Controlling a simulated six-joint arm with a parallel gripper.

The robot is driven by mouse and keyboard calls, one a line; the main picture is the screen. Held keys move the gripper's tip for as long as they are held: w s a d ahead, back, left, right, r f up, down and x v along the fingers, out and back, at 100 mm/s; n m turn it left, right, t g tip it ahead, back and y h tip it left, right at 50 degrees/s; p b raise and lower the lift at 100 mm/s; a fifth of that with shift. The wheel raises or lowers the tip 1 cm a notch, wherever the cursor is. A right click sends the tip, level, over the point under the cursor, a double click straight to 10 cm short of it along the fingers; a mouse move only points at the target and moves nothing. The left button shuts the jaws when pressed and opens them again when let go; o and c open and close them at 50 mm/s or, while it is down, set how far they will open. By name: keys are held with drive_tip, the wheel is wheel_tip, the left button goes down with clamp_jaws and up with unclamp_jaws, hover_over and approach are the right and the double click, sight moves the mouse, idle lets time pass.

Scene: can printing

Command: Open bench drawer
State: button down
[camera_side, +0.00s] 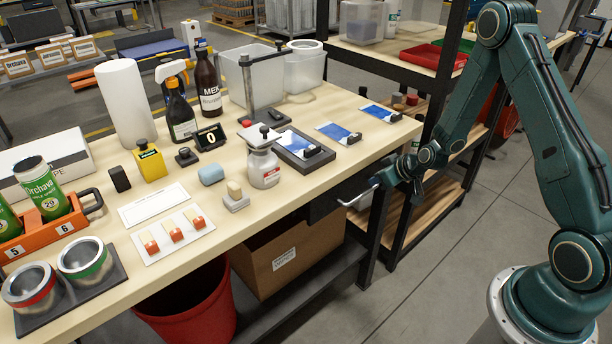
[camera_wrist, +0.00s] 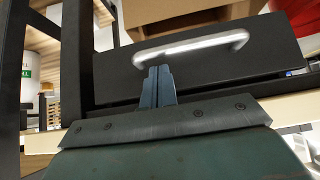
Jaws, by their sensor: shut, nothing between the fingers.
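The bench drawer is a dark box under the front edge of the wooden bench; its black front (camera_wrist: 270,52) fills the upper wrist view. In the side view a small part of the dark drawer (camera_side: 324,203) shows below the bench top. Its pale metal bar handle (camera_wrist: 195,45) also shows in the side view (camera_side: 357,197). My gripper (camera_wrist: 158,70) is shut and empty, its fingertips close beside the handle's left end in the wrist view. I cannot tell whether they touch it. In the side view my gripper (camera_side: 378,182) is at the handle, partly hidden.
A cardboard box (camera_side: 285,255) sits below the drawer and a red bin (camera_side: 195,305) stands left of it. A black bench leg (camera_side: 378,235) is close beside the handle. The bench top holds bottles, cans and a tray. The floor in front of the bench (camera_side: 430,285) is clear.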

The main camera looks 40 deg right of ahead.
drive_tip(key=shift+x, duration=1.4)
drive_tip(key=s, duration=1.2)
drive_tip(key=shift+s, duration=0.35)
drive_tip(key=shift+r, duration=0.15)
wheel_tip(320, 180, up, 20)
idle(1.0)
